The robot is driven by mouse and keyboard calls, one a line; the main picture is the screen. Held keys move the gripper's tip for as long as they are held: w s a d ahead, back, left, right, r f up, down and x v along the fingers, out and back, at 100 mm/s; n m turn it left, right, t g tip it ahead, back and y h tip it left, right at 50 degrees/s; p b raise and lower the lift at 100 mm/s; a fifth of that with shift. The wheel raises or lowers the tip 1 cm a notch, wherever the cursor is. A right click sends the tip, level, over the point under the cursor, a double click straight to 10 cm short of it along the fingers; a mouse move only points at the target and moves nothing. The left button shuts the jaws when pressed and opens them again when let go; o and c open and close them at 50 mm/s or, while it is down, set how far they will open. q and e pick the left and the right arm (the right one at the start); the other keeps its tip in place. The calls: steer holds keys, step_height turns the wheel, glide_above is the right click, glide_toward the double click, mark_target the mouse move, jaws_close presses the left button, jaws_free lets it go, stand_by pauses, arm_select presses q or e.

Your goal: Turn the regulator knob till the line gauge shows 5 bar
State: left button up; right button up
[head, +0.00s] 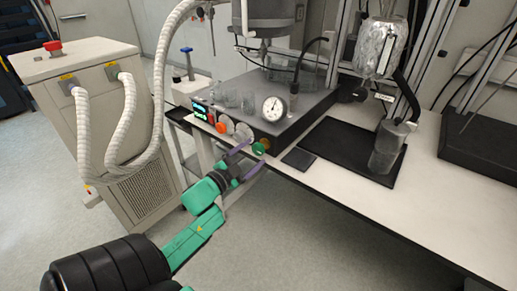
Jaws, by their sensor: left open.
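A round white dial gauge (274,108) stands on the dark base unit of the reactor bench; its needle is too small to read. Along the unit's front left face sit several knobs: an orange one (221,127), a pale grey one (243,131) and a green one (259,148). I cannot tell by label which is the regulator knob. My left gripper (256,153) is open, its two purple fingers pointing at the front face, with the tips close to the green knob. I cannot tell whether they touch it. My right gripper is out of view.
A beige cabinet (85,75) with a red button and white hoses stands at the left. A black tray (350,150) with a metal cylinder (388,148) lies on the white bench (400,205). A small dark pad (298,159) lies right of the knobs. The floor in front is clear.

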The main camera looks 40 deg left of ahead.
mark_target(256, 151)
arm_select(q)
steer(key=w, duration=0.3)
steer(key=shift+w, duration=0.35)
jaws_close()
steer(key=n+p, duration=0.2)
steer(key=p, duration=0.1)
steer(key=shift+r, duration=0.3)
steer(key=shift+f, duration=0.3)
jaws_free()
